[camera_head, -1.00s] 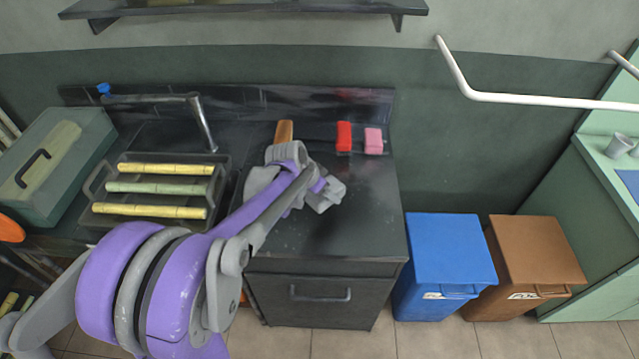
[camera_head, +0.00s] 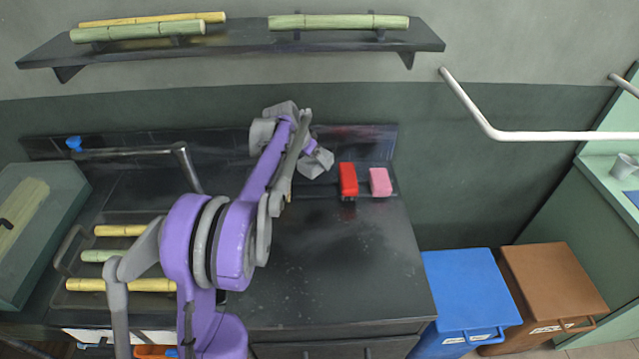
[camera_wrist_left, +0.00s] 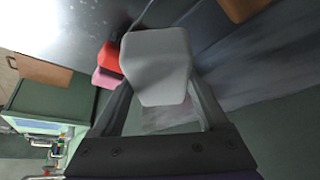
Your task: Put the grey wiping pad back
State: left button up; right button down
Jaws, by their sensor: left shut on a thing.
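The grey wiping pad (camera_wrist_left: 158,62) is between the fingers of my left gripper (camera_wrist_left: 162,100) in the left wrist view. The gripper is shut on it. In the head view the grey pad (camera_head: 317,163) shows at the end of my left arm, in front of the back panel and left of the red pad (camera_head: 348,180). I cannot tell whether it touches the counter or panel. The pink pad (camera_head: 380,182) stands right of the red one. A brown block (camera_wrist_left: 243,8) shows at the top of the left wrist view; my arm seems to hide it in the head view. My right gripper is out of view.
A black counter (camera_head: 340,260) has clear room in front of the pads. A tap (camera_head: 185,165) and a rack of cane (camera_head: 120,285) are left. A shelf (camera_head: 240,38) with cane hangs above. Blue (camera_head: 465,290) and brown (camera_head: 550,285) bins stand right.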

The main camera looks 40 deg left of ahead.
pick_arm(q)
jog(key=shift+w+a+r, duration=0.1)
jog(key=shift+w+a, duration=0.45)
jog(key=shift+a, duration=0.05)
notch_tip(320, 180, down, 10)
jog(key=shift+r, duration=0.1)
jog(key=shift+b, duration=0.3)
jog(key=shift+f+b, duration=0.3)
jog(key=shift+f, duration=0.3)
jog(key=o, duration=1.2)
jog(key=shift+r, duration=0.15)
